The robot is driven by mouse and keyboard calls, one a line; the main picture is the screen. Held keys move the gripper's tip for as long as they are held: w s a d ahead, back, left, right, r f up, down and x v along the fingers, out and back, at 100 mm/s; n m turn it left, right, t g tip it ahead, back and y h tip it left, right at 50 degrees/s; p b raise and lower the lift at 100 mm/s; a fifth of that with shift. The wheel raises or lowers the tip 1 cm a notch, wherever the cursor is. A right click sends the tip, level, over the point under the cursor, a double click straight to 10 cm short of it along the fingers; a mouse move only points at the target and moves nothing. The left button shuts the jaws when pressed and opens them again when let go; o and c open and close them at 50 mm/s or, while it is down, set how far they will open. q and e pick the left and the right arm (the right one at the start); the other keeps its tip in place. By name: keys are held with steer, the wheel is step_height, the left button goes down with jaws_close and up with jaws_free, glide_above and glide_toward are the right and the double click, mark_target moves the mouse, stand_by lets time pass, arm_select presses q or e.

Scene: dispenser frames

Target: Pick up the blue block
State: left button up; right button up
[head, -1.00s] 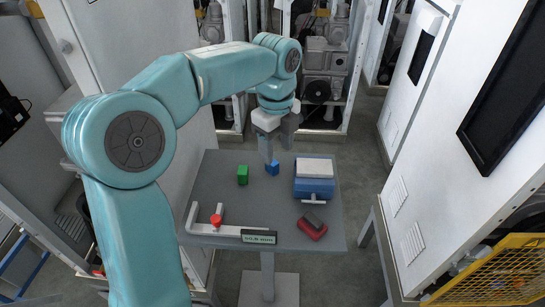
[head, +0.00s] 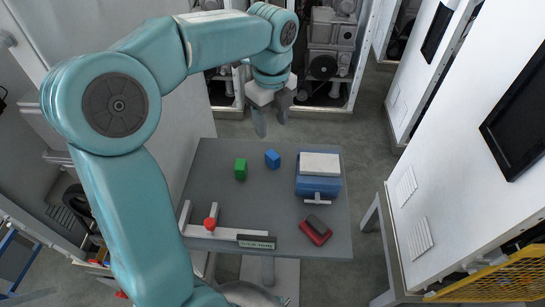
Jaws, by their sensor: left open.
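The blue block (head: 272,159) stands on the grey table (head: 240,208) near its far edge, just right of the green block. My left gripper (head: 270,131) hangs above and beyond the block, near the table's far edge, with its fingers pointing down. It is open, with nothing between its fingers, and shows apart from the block. My right gripper is not in the head view.
A green block (head: 240,169) stands left of the blue one. A blue box with a white top (head: 319,163) stands to the right. A red and dark object (head: 316,230) lies near the front right.

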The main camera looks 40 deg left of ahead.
mark_target(273, 154)
arm_select(q)
step_height(273, 154, down, 6)
steer(key=shift+f, duration=0.1)
steer(key=f, duration=0.5)
steer(key=shift+s+d+f, duration=0.15)
steer(key=shift+d+f, duration=0.05)
steer(key=shift+d, duration=0.1)
jaws_close()
